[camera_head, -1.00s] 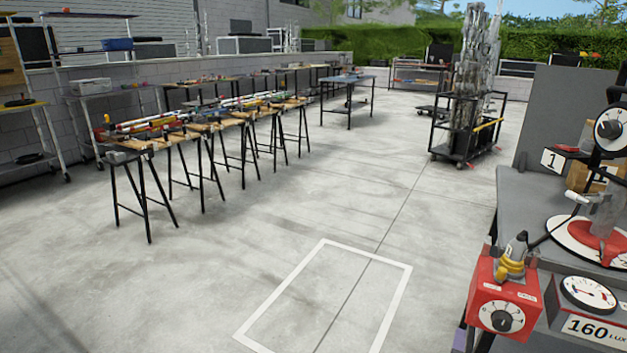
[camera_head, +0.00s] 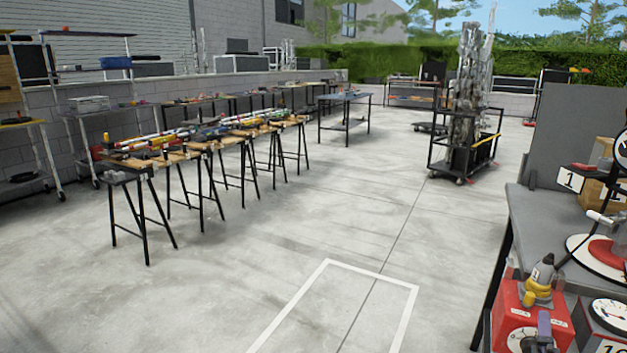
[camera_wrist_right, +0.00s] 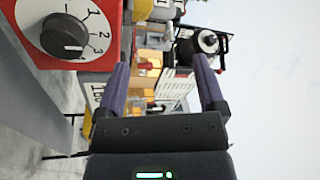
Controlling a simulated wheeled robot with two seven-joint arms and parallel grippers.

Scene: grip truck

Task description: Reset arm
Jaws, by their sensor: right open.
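My right gripper (camera_wrist_right: 160,70) shows in the right wrist view as two purple fingers set wide apart, with nothing held between them. In the head view, only a small purple part of it (camera_head: 543,326) shows at the bottom right, in front of a red box (camera_head: 515,318). In the wrist view the red box (camera_wrist_right: 95,58) with its black numbered dial lies to the left of the fingers; I see no contact. My left gripper is in neither view.
A grey workbench (camera_head: 535,215) with dials and a number card stands at the right. Sawhorse tables (camera_head: 150,175) with tools stand at the left. A black cart (camera_head: 465,150) stands farther back. The middle floor, with a white outline (camera_head: 405,320), is clear.

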